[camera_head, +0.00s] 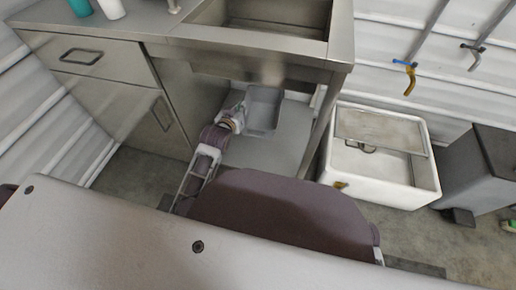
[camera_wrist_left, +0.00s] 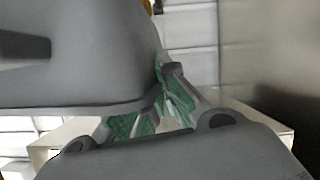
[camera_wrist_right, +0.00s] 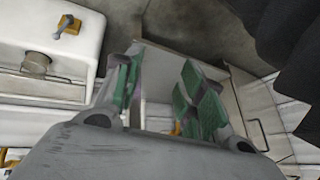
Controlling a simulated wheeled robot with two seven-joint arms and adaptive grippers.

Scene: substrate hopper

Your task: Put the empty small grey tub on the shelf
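The small grey tub (camera_head: 264,108) is upright and looks empty, under the sink counter, over the light grey lower shelf (camera_head: 250,153). I cannot tell whether its base touches the shelf. My left gripper (camera_head: 240,113) is at the tub's left side. In the left wrist view the tub (camera_wrist_left: 85,60) fills the upper left, and the green-padded fingers (camera_wrist_left: 155,110) are shut on its rim. My right gripper (camera_wrist_right: 165,90) is open and empty in the right wrist view. It is hidden in the head view.
A steel sink (camera_head: 265,30) is above the shelf, with a table leg (camera_head: 318,125) right of the opening. A drawer cabinet (camera_head: 110,85) stands at left. A white basin (camera_head: 380,175) and a dark grey bin (camera_head: 475,170) stand at right.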

